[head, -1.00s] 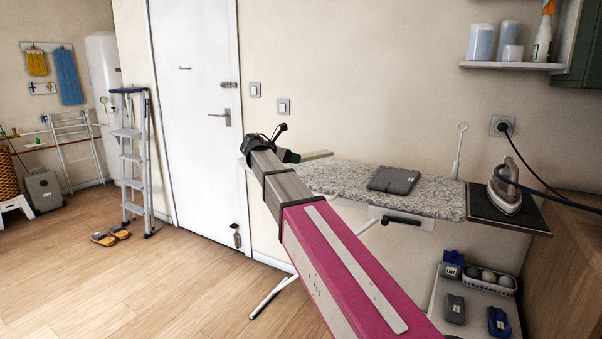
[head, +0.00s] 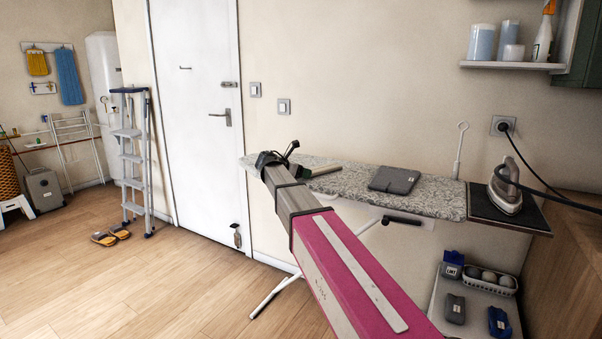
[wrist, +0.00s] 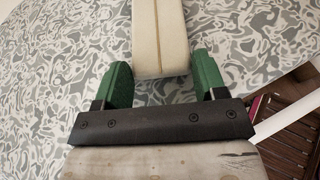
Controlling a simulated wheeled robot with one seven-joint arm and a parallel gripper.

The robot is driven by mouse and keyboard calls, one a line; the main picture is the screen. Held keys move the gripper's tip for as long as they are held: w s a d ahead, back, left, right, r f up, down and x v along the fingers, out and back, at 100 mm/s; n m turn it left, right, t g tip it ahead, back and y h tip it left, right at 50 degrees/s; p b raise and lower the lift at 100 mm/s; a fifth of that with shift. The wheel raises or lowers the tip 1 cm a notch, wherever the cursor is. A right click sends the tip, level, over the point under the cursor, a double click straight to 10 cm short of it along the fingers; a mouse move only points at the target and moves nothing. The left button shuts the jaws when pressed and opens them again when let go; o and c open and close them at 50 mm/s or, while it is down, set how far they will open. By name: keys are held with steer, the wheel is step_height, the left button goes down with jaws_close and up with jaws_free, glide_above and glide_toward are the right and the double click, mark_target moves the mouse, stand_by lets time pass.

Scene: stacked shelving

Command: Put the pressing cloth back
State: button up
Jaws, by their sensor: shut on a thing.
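A dark grey folded cloth (head: 394,180), which looks like the pressing cloth, lies flat on the patterned ironing board (head: 440,194). My gripper (head: 292,162) is at the board's left end, well to the left of the cloth. In the wrist view my gripper (wrist: 163,75) has its green fingers on either side of the end of a pale bar (wrist: 160,35) and is shut on it. The bar also shows in the head view (head: 326,171), pointing right over the board. I cannot tell whether it touches the board. The cloth is not in the wrist view.
An iron (head: 506,187) stands on a dark plate at the board's right end, its cord running to a wall socket. A low white shelf (head: 478,314) below holds labelled folded items and a basket (head: 490,279).

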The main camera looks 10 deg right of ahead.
steer(key=o, duration=1.1)
steer(key=shift+f, duration=0.1)
steer(key=shift+o, duration=0.2)
steer(key=shift+a, duration=0.1)
steer(key=v, duration=1.2)
